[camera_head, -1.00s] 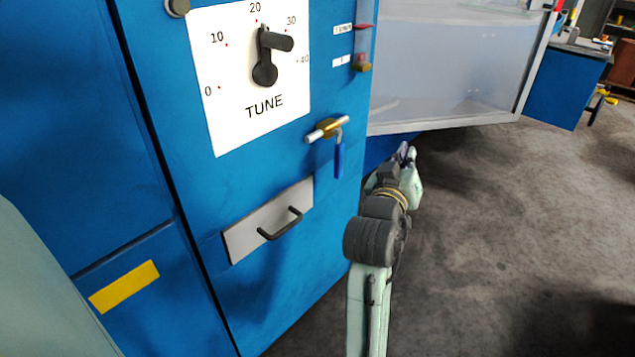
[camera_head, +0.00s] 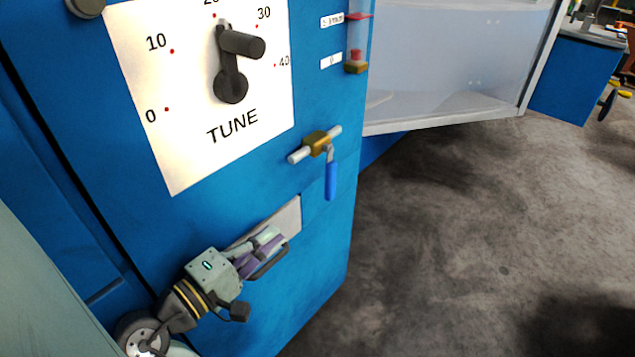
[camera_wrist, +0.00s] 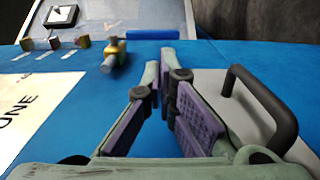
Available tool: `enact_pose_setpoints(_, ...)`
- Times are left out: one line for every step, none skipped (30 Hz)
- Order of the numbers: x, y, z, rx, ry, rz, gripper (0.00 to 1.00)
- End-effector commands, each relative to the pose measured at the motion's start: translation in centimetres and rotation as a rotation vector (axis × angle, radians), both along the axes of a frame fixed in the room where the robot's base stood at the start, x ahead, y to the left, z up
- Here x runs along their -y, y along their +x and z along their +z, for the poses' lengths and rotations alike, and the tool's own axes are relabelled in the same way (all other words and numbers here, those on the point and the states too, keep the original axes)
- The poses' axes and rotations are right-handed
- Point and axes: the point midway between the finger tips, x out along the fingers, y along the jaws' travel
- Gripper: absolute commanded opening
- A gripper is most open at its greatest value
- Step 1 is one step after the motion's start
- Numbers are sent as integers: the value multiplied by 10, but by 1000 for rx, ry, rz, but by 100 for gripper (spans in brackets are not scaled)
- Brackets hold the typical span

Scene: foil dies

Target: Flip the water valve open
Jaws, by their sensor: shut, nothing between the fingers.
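The water valve (camera_head: 318,143) has a brass body on a short silver pipe, on the front of the blue cabinet. Its blue lever (camera_head: 331,181) hangs straight down. In the wrist view, the brass valve body (camera_wrist: 115,48) is ahead and left of the fingers, and the blue lever (camera_wrist: 150,34) lies just beyond the fingertips. My gripper (camera_head: 272,244) is shut and empty, below and left of the lever and apart from it, in front of the grey drawer plate. In the wrist view, my gripper (camera_wrist: 162,68) points toward the lever.
A black drawer handle (camera_wrist: 268,108) stands out close to the right of my fingers. The TUNE dial (camera_head: 232,70) is above left of the valve. A flow tube (camera_head: 357,40) is above right. A glazed panel (camera_head: 450,65) juts out at the right, with open floor below.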

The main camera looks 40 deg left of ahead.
Motion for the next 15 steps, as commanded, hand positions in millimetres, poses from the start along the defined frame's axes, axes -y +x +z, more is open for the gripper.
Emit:
enact_pose_setpoints(0,-3,0,3,-5,2,0)
enact_pose_setpoints(0,-4,0,3,-7,2,0)
enact_pose_setpoints(0,-5,0,4,-8,1,0)
enact_pose_setpoints(0,-5,0,4,-9,1,0)
enact_pose_setpoints(0,-5,1,4,-9,1,0)
enact_pose_setpoints(0,-5,1,4,-8,0,0)
enact_pose_setpoints(0,-5,1,4,-8,0,0)
enact_pose_setpoints(0,-5,1,4,-8,0,0)
enact_pose_setpoints(0,-5,1,4,-8,0,0)
enact_pose_setpoints(0,-5,1,4,-8,0,0)
enact_pose_setpoints(0,-5,1,4,-8,0,0)
enact_pose_setpoints(0,-4,1,4,-7,0,0)
enact_pose_setpoints(0,-4,1,4,-7,0,0)
enact_pose_setpoints(0,-3,1,4,-7,0,0)
enact_pose_setpoints(1,0,1,4,-7,-1,0)
